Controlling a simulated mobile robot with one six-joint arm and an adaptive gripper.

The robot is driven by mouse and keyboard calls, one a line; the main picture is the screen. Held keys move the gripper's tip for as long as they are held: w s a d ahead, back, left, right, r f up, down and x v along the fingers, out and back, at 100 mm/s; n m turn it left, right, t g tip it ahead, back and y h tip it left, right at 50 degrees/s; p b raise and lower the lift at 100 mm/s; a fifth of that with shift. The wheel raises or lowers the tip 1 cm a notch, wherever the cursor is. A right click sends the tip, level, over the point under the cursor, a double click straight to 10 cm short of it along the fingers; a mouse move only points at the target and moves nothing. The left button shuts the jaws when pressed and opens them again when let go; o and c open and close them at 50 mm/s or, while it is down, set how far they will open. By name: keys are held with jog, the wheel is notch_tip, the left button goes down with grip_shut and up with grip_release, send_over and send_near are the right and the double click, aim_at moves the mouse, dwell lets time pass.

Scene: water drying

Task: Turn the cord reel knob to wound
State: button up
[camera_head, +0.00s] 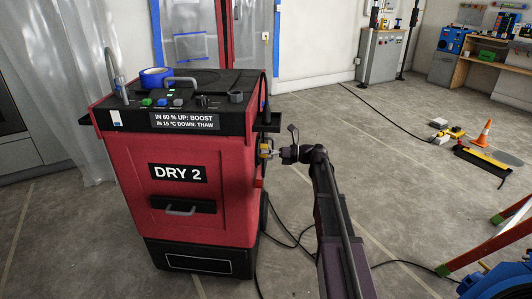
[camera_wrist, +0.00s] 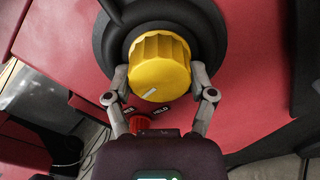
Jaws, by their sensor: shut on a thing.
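The cord reel knob is a yellow ribbed knob (camera_wrist: 160,66) with a pale pointer mark towards its lower left, in the wrist view. It sits on a round black reel (camera_wrist: 209,28) on the red side of the dryer. My gripper (camera_wrist: 160,76) has one finger on each side of the knob and is shut on it. In the head view my gripper (camera_head: 272,151) is at the right side of the red "DRY 2" machine (camera_head: 181,225), and the knob is too small there to make out clearly. A small label reading "HELD" lies below the knob, with another label partly hidden beside it.
A small red knob (camera_wrist: 139,124) sits just below the yellow knob, between my fingers. Black cords (camera_head: 285,237) lie on the floor beside the machine. An orange cone (camera_head: 484,134) and a ladder (camera_head: 490,243) stand at the right. The floor in the middle is mostly clear.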

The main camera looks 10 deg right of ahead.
jog(key=shift+w+d, duration=0.1)
jog(key=shift+w, duration=0.1)
jog(key=o, duration=1.1)
jog(key=shift+c, duration=0.2)
jog(key=shift+s, duration=0.1)
jog(key=v, duration=1.2)
